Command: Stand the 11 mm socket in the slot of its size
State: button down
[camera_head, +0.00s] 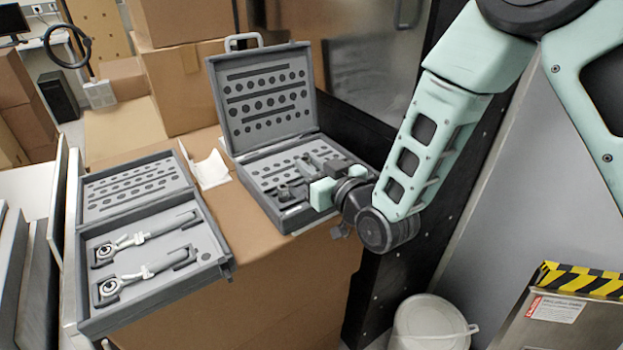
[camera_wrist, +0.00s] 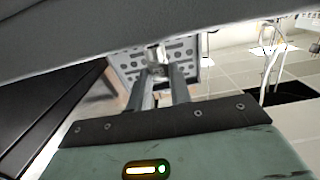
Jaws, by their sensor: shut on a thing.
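The open grey socket case (camera_head: 243,172) stands on a cardboard box, its lid (camera_head: 262,73) raised at the back. Its base holds a panel with rows of round holes. My gripper (camera_head: 296,190) is over the front part of this base, reaching in from the right. In the wrist view my gripper (camera_wrist: 160,78) is shut on a small shiny metal socket (camera_wrist: 156,57) between its fingertips. A panel with holes (camera_wrist: 188,74) shows behind it. The socket's size marking cannot be read. In the head view the fingers and nearby fittings hide the socket and part of the panel.
A second open grey case (camera_head: 150,292) with two ratchet wrenches (camera_head: 125,285) lies to the left. A white paper piece (camera_head: 211,170) lies between the cases. Cardboard boxes (camera_head: 190,80) stand behind. A dark panel is close on the right, with a white bucket (camera_head: 430,320) below.

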jog(key=shift+f+p, duration=0.6)
jog(key=shift+f, duration=1.6)
jog(key=shift+s+d+f+b, duration=0.15)
jog(key=shift+s+f+b, duration=0.1)
jog(key=shift+f+b, duration=0.65)
jog(key=c, duration=1.3)
grip_release()
jog(key=shift+c, duration=0.2)
jog(key=shift+o, duration=0.3)
jog(key=shift+w+r+p, duration=0.1)
jog(key=shift+r+p, duration=0.7)
jog(key=shift+p, duration=0.25)
jog(key=shift+s+d+f+b, duration=0.45)
jog(key=shift+s+b, duration=0.2)
jog(key=shift+b, duration=0.1)
jog(key=r+v, duration=0.1)
jog(key=v, duration=0.9)
jog(key=shift+p, duration=0.3)
